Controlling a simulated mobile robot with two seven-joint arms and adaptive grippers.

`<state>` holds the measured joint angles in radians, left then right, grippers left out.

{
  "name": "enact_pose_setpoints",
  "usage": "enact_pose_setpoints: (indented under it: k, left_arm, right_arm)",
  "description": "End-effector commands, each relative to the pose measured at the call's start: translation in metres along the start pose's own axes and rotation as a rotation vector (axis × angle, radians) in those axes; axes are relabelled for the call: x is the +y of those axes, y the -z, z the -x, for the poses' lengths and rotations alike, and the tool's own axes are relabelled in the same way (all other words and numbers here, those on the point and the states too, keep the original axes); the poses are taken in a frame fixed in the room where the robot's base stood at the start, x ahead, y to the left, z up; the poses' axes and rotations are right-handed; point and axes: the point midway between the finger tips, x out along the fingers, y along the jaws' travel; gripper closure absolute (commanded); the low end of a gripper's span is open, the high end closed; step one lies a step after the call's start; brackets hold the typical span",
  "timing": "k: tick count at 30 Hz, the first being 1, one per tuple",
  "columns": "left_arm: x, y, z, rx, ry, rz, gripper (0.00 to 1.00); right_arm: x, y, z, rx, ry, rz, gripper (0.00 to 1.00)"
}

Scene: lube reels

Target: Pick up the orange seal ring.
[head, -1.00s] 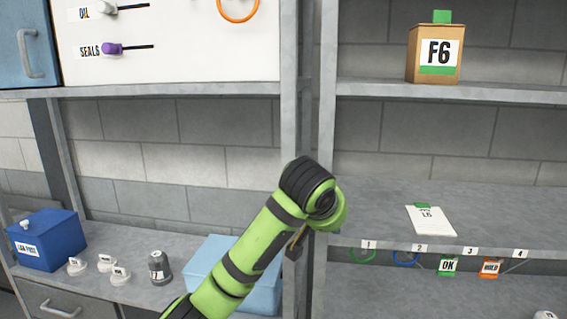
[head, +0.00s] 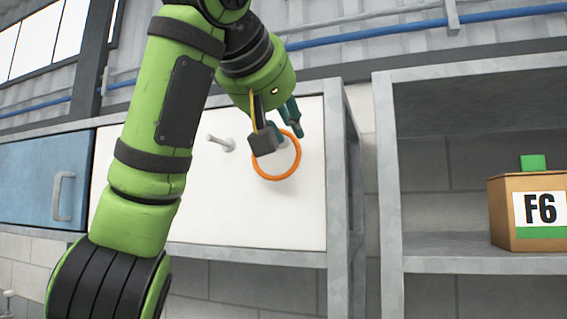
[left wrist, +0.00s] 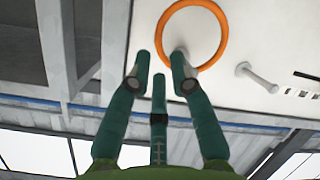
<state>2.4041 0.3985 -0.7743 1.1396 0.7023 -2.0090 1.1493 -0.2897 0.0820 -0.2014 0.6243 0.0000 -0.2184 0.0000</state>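The orange seal ring (head: 270,178) hangs against the white panel (head: 225,215), and it also shows in the left wrist view (left wrist: 225,40). A peg passes through its upper part, partly hidden by my fingers. My left gripper (head: 290,130) is at the ring's upper part in the head view. In the left wrist view its green fingers (left wrist: 160,68) are spread and empty, with the tips near the ring's rim and peg. I cannot tell whether a finger touches the ring. My right gripper is not in view.
A bare white peg (head: 220,142) sticks out of the panel to the left of the ring. A blue cabinet door (head: 40,185) is at the left. Grey shelf uprights (head: 340,180) stand close on the right. A box marked F6 (head: 530,210) stands on the right shelf.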

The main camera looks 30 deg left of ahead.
Motion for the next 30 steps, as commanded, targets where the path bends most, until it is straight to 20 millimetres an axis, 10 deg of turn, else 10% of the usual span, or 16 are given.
enact_pose_setpoints:
  k: [25, 27, 30]
  left_arm:
    - [0.002, 0.01, -0.067, 0.003, -0.003, 0.003, 0.78]
    - [0.002, 0.01, -0.067, 0.003, -0.003, 0.003, 1.0]
    - [0.002, 0.01, -0.067, 0.003, -0.003, 0.003, 1.0]
  right_arm:
    - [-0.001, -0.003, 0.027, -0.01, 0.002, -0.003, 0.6]
    - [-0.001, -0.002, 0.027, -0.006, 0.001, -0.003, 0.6]
    - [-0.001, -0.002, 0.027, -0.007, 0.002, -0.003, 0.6]
